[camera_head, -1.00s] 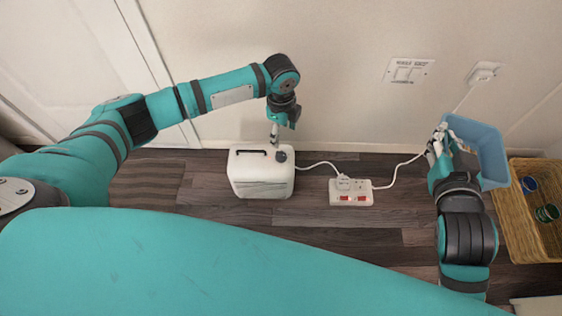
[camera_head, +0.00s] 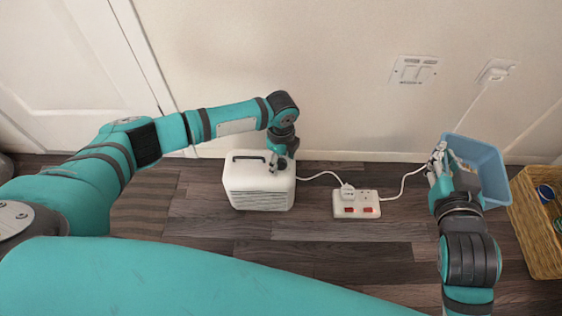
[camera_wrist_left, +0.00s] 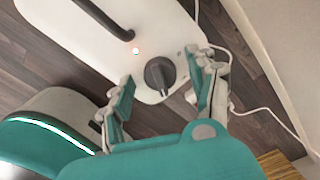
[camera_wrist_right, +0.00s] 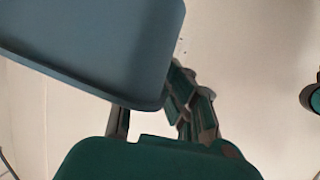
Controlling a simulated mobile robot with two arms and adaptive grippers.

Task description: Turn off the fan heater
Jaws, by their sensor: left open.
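The fan heater (camera_head: 260,195) is a white box with a dark carry handle, standing on the floor by the wall. Its dark round knob (camera_wrist_left: 160,74) is on the top, beside a small lit lamp (camera_wrist_left: 135,51) with a reddish-white glow. My left gripper (camera_wrist_left: 163,92) is open, its fingers on either side of the knob with visible gaps; it also shows over the heater's right end in the head view (camera_head: 284,160). My right gripper (camera_head: 438,163) is at the blue bin (camera_head: 492,163). The bin hides part of its fingers, so its grip is unclear.
A white power strip (camera_head: 345,210) with red switches lies right of the heater, joined by a white cable. A wall switch plate (camera_head: 413,71) and a plugged socket (camera_head: 496,71) are above. A wicker basket (camera_head: 530,225) stands far right. Floor in front is clear.

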